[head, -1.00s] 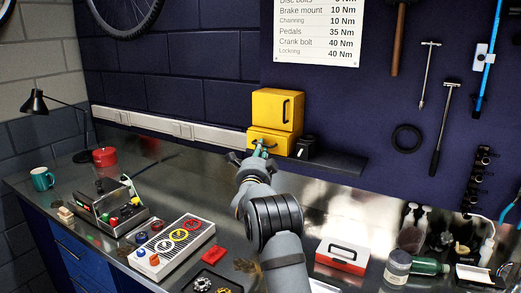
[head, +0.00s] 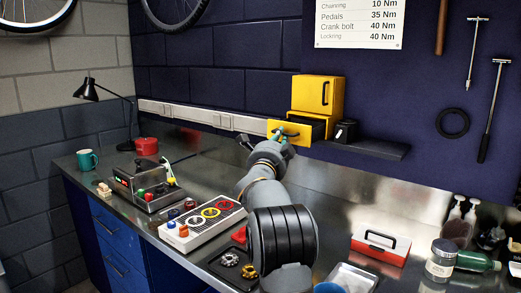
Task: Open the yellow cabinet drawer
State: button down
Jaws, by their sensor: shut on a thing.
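The yellow cabinet (head: 318,94) stands on a dark wall shelf above the bench, with a door with a black handle on its upper part. Its yellow drawer (head: 302,130) is pulled out toward me, and the dark inside of the drawer shows behind its front. My gripper (head: 286,137) is at the drawer front, shut on the drawer's dark handle. The handle is mostly hidden by the fingers.
A small black box (head: 345,132) stands on the shelf (head: 375,148) right of the cabinet. A lamp (head: 92,90) stands at left.

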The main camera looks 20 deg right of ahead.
jog(key=shift+s+a, duration=0.15)
jog(key=shift+a, duration=0.2)
jog(key=c, duration=2)
grip_release()
jog(key=shift+d, duration=0.1)
jog(key=v, duration=1.2)
jog(key=shift+r, duration=0.1)
